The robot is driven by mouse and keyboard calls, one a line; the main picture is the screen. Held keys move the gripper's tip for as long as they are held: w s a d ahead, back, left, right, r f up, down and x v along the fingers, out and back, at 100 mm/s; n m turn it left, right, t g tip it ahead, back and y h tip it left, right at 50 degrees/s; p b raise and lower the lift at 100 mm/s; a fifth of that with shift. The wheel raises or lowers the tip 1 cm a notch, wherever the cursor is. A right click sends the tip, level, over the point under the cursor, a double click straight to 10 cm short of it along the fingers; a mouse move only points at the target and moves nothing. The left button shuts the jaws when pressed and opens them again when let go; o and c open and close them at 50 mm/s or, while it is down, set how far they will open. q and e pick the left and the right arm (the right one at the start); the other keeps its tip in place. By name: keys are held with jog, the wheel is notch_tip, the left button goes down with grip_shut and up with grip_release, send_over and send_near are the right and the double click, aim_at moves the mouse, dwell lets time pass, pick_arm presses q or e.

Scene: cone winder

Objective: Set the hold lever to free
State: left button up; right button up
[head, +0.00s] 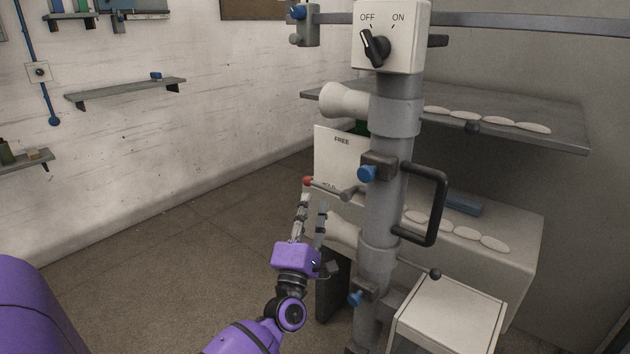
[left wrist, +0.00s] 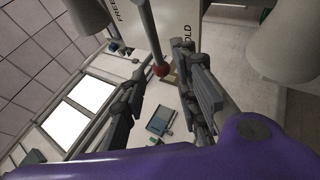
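The hold lever (head: 327,187) is a grey rod with a red ball knob (head: 308,181), pivoting on the grey column. It points left, beside the HOLD mark at the bottom of a white plate (head: 341,158); FREE is at the plate's top. My left gripper (head: 313,203) is just below the knob, with its fingers up and apart. In the left wrist view, the red knob (left wrist: 160,71) shows in the gap between the open fingers (left wrist: 168,88), near the tips. I cannot tell whether a finger touches it. My right gripper is not in view.
The column carries a black handle (head: 436,205), blue knobs (head: 367,173), white cones (head: 345,101) and an OFF/ON switch box (head: 391,37), its pointer toward OFF. Grey shelf (head: 555,115) and white cabinet (head: 520,240) stand behind. The floor (head: 170,260) at left is clear.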

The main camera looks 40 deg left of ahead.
aim_at(314, 184)
pick_arm(q)
jog(key=p+x, duration=0.1)
jog(key=x, duration=0.5)
jog(key=shift+r, duration=0.2)
jog(key=shift+w+r, duration=0.2)
jog(key=shift+w, duration=0.15)
jog(key=shift+a, duration=0.1)
jog(key=c, duration=0.6)
grip_shut()
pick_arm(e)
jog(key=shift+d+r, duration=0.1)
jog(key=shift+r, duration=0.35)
